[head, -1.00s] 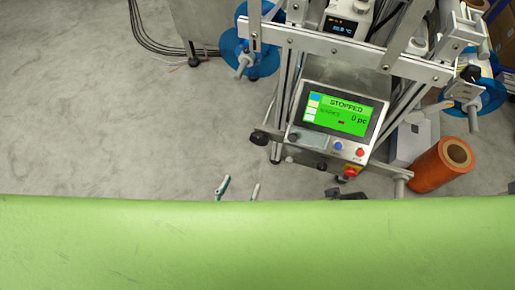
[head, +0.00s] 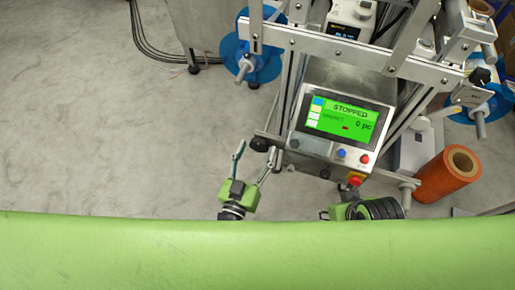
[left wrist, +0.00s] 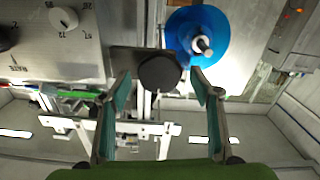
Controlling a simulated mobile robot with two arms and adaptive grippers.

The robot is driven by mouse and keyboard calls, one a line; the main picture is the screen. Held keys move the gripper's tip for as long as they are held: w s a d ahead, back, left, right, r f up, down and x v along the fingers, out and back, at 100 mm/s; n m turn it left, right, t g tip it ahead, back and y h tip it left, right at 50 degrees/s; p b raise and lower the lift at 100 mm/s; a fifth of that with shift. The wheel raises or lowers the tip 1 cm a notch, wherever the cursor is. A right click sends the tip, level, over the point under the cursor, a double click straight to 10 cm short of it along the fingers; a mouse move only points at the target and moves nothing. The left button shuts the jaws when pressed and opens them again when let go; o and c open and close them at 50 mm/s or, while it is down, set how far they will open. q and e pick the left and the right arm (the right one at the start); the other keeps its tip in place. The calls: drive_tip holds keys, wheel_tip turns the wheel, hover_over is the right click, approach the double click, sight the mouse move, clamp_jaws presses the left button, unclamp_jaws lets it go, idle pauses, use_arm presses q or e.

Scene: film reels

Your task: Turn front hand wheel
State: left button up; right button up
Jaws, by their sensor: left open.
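The front hand wheel appears to be the black round knob (head: 260,144) on the machine frame, left of the display box. In the left wrist view the black knob (left wrist: 160,73) sits between the fingertips, ahead of them, with a gap on both sides. My left gripper (head: 253,156) is open and empty, just below the knob in the head view; its fingers also frame the left wrist view (left wrist: 159,82). My right gripper (head: 342,211) shows only partly below the display box; its fingers cannot be made out.
The display box (head: 343,118) reads STOPPED, with a red emergency button (head: 356,180) below. An orange roll (head: 447,176) stands on the right. Blue reels (head: 262,62) hang on the frame. The grey floor (head: 110,130) to the left is clear.

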use_arm(q)
drive_tip(key=shift+w+d, duration=0.2)
drive_tip(key=shift+w, duration=0.4)
use_arm(e)
drive_tip(key=shift+s+r, duration=0.1)
drive_tip(key=shift+r, duration=0.25)
use_arm(q)
drive_tip(key=c, duration=1.1)
drive_tip(key=shift+c, duration=0.2)
drive_tip(key=shift+n, duration=0.3)
